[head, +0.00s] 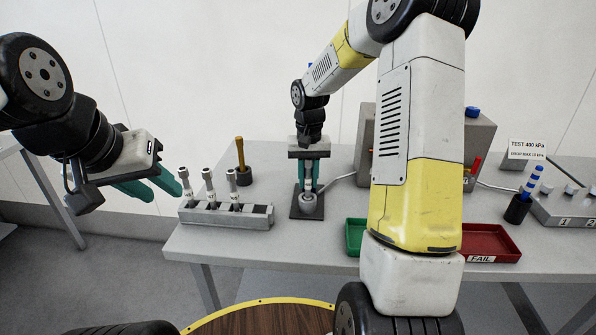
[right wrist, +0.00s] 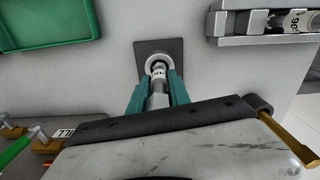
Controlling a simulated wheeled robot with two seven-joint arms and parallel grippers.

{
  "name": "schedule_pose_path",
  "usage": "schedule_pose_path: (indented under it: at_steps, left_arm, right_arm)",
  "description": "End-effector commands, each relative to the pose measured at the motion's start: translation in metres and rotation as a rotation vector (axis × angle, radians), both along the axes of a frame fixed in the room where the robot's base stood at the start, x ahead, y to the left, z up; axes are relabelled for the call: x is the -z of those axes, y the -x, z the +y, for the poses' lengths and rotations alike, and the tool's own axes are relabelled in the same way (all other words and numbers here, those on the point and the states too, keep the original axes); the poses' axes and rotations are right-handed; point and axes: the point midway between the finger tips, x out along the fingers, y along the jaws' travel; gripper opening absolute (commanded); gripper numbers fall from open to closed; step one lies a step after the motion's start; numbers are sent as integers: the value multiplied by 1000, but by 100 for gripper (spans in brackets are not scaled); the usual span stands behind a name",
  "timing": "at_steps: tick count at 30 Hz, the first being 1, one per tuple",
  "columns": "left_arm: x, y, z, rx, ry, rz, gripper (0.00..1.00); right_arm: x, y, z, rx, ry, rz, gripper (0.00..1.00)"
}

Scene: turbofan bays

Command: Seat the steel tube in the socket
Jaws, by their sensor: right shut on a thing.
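The socket (head: 308,200) is a pale round cup on a dark square plate (right wrist: 143,48) near the table's middle. My right gripper (head: 308,184) points straight down over it. In the right wrist view its teal fingers (right wrist: 158,92) are shut on the steel tube (right wrist: 157,86), a grey cylinder with a marked light band. The tube's far end lies within the socket's ring (right wrist: 150,60) in that view; how deep it sits I cannot tell. My left gripper (head: 164,188) is open and empty, left of the table's rack.
A grey rack (head: 225,215) with several upright tubes stands left of the socket. Behind it is a dark cup with a yellow-handled tool (head: 240,155). A green tray (head: 354,238) and a red FAIL tray (head: 495,241) lie to the right, partly behind my right arm.

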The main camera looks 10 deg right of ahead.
Motion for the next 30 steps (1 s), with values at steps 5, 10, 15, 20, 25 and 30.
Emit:
schedule_pose_path:
  at_steps: [5, 10, 15, 20, 25, 30]
  left_arm:
    - [0, 0, 0, 0, 0, 0, 36]
    - [0, 0, 0, 0, 0, 0, 36]
    - [0, 0, 0, 0, 0, 0, 36]
    - [0, 0, 0, 0, 0, 0, 36]
    - [0, 0, 0, 0, 0, 0, 36]
    - [0, 0, 0, 0, 0, 0, 36]
  right_arm:
    - [2, 0, 0, 0, 0, 1, 43]
    - [2, 0, 0, 0, 0, 1, 45]
    - [1, 0, 0, 0, 0, 0, 45]
    - [-15, -1, 0, 0, 0, -2, 45]
    - [-50, -1, 0, 0, 0, -5, 45]
    - [-86, -1, 0, 1, 0, -4, 45]
